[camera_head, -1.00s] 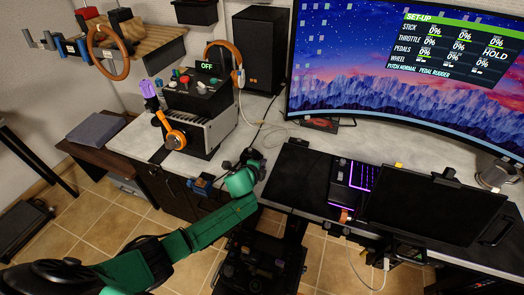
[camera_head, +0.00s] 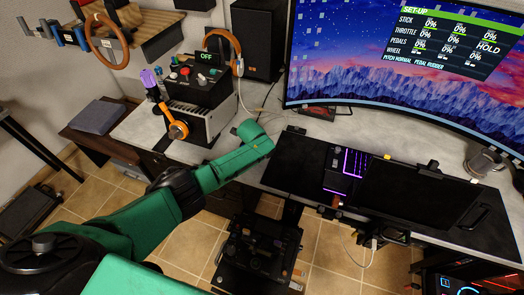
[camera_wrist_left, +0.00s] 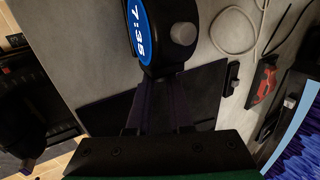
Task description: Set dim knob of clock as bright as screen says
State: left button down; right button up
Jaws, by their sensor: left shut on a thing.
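In the left wrist view a dark round clock (camera_wrist_left: 146,33) shows 7:36 on a lit blue face. A grey knob (camera_wrist_left: 183,33) sticks out of its side. My left gripper (camera_wrist_left: 162,82) is shut on the clock's body; the exact contact is dark. In the head view my green left arm hides the gripper and the clock. A small display (camera_head: 207,56) on the control box reads OFF in green. The big curved monitor (camera_head: 370,90) shows a SET-UP panel (camera_head: 455,38) with several 0% values and the word HOLD. My right gripper is out of view.
The control box (camera_head: 190,125) with orange lever stands on the desk's left. A black mat (camera_head: 290,175) and dark tablet-like panel (camera_head: 420,190) lie right. A white cable (camera_wrist_left: 235,20) runs near the clock.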

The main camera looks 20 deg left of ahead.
pick_arm(q)
jog(key=c, duration=0.8)
grip_release()
jog(key=shift+s+r+p, duration=0.2)
jog(key=shift+r+p, duration=0.15)
jog(key=shift+r, duration=0.1)
jog(key=p+v, duration=0.2)
jog(key=v, duration=1.1)
jog(key=shift+r, duration=0.2)
jog(key=shift+s, duration=0.15)
